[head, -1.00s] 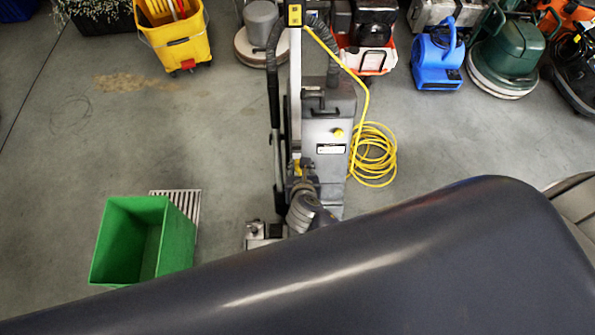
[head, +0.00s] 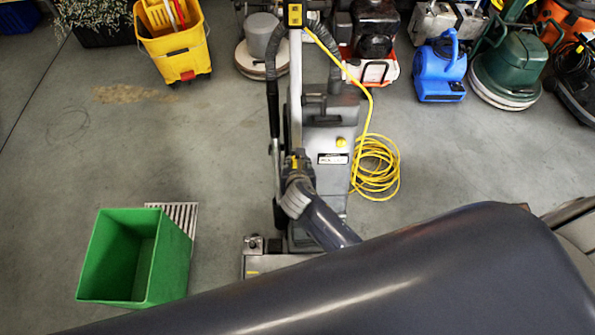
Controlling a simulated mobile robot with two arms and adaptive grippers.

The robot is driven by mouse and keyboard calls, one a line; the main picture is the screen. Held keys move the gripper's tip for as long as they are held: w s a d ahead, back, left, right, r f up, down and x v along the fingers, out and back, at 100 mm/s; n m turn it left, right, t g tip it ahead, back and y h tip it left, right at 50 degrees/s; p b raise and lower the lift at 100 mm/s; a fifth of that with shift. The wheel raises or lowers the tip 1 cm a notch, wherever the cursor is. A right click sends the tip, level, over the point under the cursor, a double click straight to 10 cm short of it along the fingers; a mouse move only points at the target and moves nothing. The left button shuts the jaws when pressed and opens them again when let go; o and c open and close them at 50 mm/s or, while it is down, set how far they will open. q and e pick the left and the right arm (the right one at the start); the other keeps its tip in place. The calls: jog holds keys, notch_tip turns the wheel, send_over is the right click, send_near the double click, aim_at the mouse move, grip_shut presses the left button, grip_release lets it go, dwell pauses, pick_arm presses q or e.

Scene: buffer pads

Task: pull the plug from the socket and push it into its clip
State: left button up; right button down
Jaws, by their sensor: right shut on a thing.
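A grey upright floor machine (head: 325,185) stands in the middle of the head view. Its pale pole (head: 295,90) runs up to a yellow and black box (head: 295,15). A yellow cord (head: 365,95) goes from the top of the machine down to a coil on the floor. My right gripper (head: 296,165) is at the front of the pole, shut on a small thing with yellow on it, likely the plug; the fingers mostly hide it. I cannot make out the socket or the clip clearly. My left gripper is not in view.
A green bin (head: 135,255) stands at the lower left beside a floor grate (head: 180,215). A yellow mop bucket (head: 175,50), a blue blower (head: 440,68) and a green floor machine (head: 505,60) stand behind. Concrete floor is clear at left and right.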

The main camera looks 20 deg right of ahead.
jog(key=shift+w, duration=0.1)
dwell(0.6)
jog(key=shift+d+p, duration=0.1)
jog(key=shift+p, duration=0.35)
jog(key=shift+w, duration=0.1)
jog(key=shift+w+p, duration=0.15)
jog(key=shift+p, duration=0.2)
dwell(0.6)
jog(key=shift+p, duration=0.3)
jog(key=shift+w, duration=0.1)
jog(key=shift+w+d+f, duration=0.1)
jog(key=shift+w+f, duration=0.1)
dwell(0.4)
